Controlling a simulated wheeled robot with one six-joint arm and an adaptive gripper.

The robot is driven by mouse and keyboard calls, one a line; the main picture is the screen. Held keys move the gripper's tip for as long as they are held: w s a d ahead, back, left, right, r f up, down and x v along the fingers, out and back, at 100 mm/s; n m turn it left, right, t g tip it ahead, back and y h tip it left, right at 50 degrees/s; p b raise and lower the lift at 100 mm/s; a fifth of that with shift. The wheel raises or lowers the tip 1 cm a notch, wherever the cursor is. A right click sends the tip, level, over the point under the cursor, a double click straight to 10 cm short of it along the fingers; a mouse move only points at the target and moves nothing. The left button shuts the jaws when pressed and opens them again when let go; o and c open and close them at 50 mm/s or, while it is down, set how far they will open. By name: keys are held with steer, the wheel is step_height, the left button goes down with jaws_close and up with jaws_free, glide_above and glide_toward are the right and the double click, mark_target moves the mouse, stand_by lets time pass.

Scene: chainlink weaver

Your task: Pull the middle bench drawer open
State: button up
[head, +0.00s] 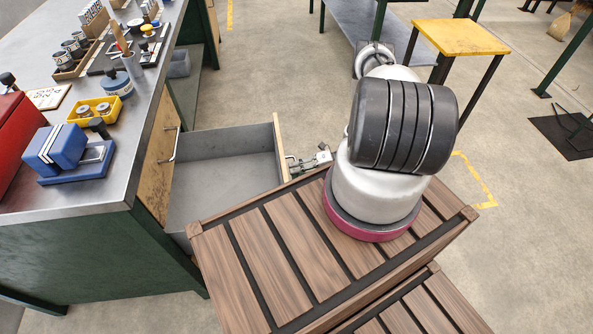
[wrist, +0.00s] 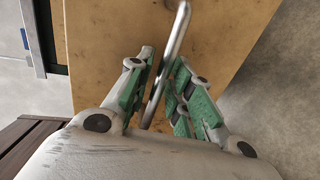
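One bench drawer (head: 222,180) stands far out from the bench, its grey, empty-looking inside showing. Its wooden front (head: 281,146) faces my arm and fills much of the wrist view (wrist: 110,35). My gripper (head: 318,159) is at the outer side of this front. The lower bench front is hidden behind the open drawer.
The metal bench top (head: 130,155) holds a blue block tool (head: 55,150), a yellow tray (head: 94,110) and other small items. My slatted brown base is close to the open drawer. A yellow-topped stool (head: 460,38) stands behind my arm. Bare floor lies beyond the drawer.

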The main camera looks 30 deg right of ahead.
stand_by(0.3)
steer(key=v, duration=1.2)
